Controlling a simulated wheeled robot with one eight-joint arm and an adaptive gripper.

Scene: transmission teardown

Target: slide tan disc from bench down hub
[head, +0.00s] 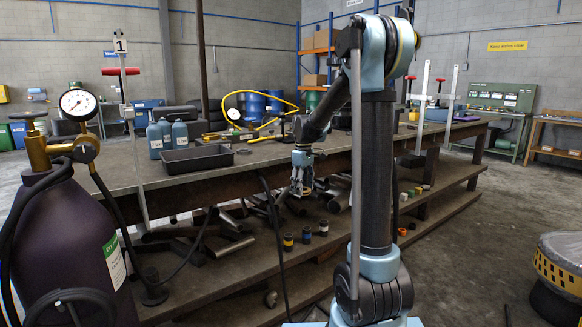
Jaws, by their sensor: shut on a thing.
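My gripper (301,186) hangs from my arm in front of the long workbench's (260,156) near edge, pointing down. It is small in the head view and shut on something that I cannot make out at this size. I cannot pick out a tan disc or a hub. Part of the bench top is hidden behind my arm.
A black tray (198,159) and blue bottles (179,134) stand on the bench. Loose pipes (220,232) and small canisters (306,235) lie or stand on the lower shelves. A purple gas cylinder (65,250) is at left. A yellow-black drum (560,265) is at right.

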